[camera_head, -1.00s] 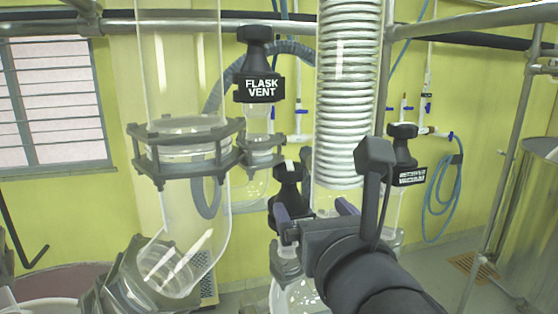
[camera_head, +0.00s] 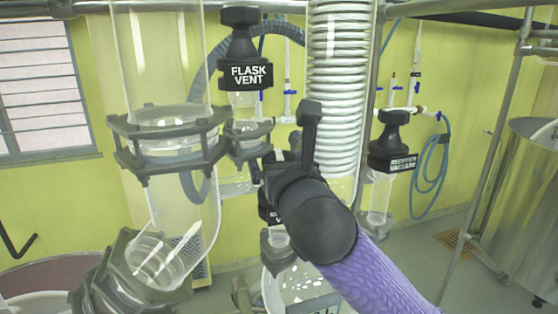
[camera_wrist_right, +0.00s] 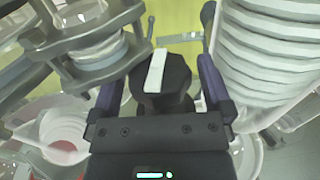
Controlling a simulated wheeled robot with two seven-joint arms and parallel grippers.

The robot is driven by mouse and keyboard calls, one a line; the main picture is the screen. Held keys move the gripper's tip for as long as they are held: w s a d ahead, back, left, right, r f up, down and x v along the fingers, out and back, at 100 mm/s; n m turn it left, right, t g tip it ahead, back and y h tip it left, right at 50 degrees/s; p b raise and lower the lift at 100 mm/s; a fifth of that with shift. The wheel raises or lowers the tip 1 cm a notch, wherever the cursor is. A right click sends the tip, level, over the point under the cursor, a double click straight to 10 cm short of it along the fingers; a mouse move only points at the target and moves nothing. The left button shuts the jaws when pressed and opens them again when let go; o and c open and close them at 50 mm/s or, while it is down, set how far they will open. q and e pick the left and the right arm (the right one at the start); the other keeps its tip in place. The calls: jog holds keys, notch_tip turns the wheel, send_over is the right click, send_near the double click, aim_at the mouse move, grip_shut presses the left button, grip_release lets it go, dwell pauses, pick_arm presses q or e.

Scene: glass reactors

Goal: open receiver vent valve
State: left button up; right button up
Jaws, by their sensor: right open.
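The receiver vent valve is mostly hidden behind my right gripper (camera_head: 274,168) in the head view. Only part of its black labelled body (camera_head: 267,210) shows there, above a clear glass neck. In the right wrist view its black faceted knob (camera_wrist_right: 175,75) with a white stripe on top is between my two purple-sided fingers. The fingers are apart, one on each side of the knob. I cannot tell whether either touches it. My left gripper is not in view.
The black FLASK VENT valve (camera_head: 246,76) is up and to the left. Another labelled black valve (camera_head: 392,158) is to the right. The coiled glass condenser (camera_head: 337,70) stands close behind my gripper. A clamped glass flange (camera_head: 170,140) is to the left.

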jog(key=c, duration=1.2)
jog(key=shift+o, duration=0.2)
jog(key=shift+r+n+y+p, duration=0.15)
jog(key=shift+n+y+p, duration=0.25)
jog(key=shift+y+p, duration=0.35)
jog(key=n+g+y+p, duration=0.2)
jog(key=y+p, duration=0.1)
jog(key=n+g+y+p, duration=0.2)
jog(key=n+y+p, duration=0.1)
jog(key=p, duration=0.1)
jog(key=shift+r, duration=0.15)
jog(key=shift+f+n+g+y+p, duration=0.2)
jog(key=shift+n+g+y+p, duration=0.7)
jog(key=shift+g+y+p, duration=0.35)
jog(key=o, duration=1.2)
jog(key=shift+c, duration=0.2)
jog(key=shift+s, duration=0.1)
